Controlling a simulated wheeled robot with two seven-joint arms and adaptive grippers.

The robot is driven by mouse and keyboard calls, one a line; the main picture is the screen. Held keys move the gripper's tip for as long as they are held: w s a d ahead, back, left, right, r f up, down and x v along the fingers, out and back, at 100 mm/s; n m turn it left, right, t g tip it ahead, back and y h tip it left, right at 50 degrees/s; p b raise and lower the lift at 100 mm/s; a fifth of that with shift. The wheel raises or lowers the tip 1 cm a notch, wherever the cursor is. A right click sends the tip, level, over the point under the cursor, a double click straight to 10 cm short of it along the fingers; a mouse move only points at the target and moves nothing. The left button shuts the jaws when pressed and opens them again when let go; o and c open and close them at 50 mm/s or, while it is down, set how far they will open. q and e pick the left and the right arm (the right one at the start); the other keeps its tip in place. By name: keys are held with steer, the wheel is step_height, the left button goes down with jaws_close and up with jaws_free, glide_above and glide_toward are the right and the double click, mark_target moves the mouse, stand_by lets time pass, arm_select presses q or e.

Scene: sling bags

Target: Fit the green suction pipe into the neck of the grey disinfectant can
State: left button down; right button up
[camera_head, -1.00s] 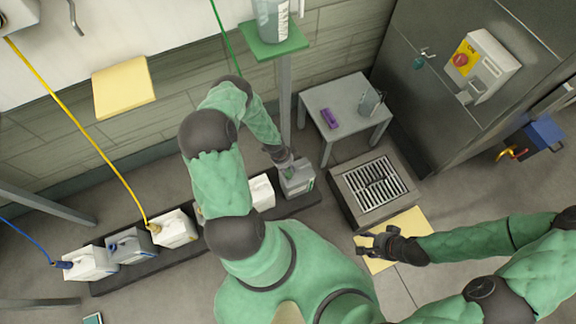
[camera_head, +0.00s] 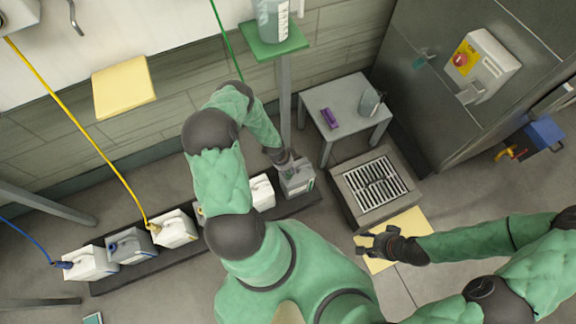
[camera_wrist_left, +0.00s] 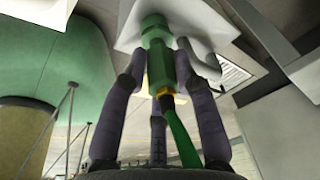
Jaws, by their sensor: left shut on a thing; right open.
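The grey disinfectant can (camera_head: 298,184) stands at the right end of a row of cans on a dark strip on the floor. My left gripper (camera_head: 286,164) is at the top of this can. In the left wrist view its dark fingers (camera_wrist_left: 158,80) are shut around the green suction pipe (camera_wrist_left: 157,48), which has a yellow ring and a green hose trailing towards the camera. The pipe's far end is at a pale can surface (camera_wrist_left: 195,20); I cannot tell whether it is inside the neck. My right gripper (camera_head: 372,244) is open and empty above a yellow mat.
Several white cans (camera_head: 172,228) stand to the left, with a yellow hose (camera_head: 85,133) and a blue hose. A floor grate (camera_head: 376,186) and a small grey table (camera_head: 345,103) are on the right. A post with a green shelf (camera_head: 274,47) rises behind the grey can.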

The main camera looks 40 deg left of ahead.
arm_select(q)
steer(key=shift+f, duration=0.1)
steer(key=c, duration=0.9)
jaws_free()
steer(key=v, duration=1.2)
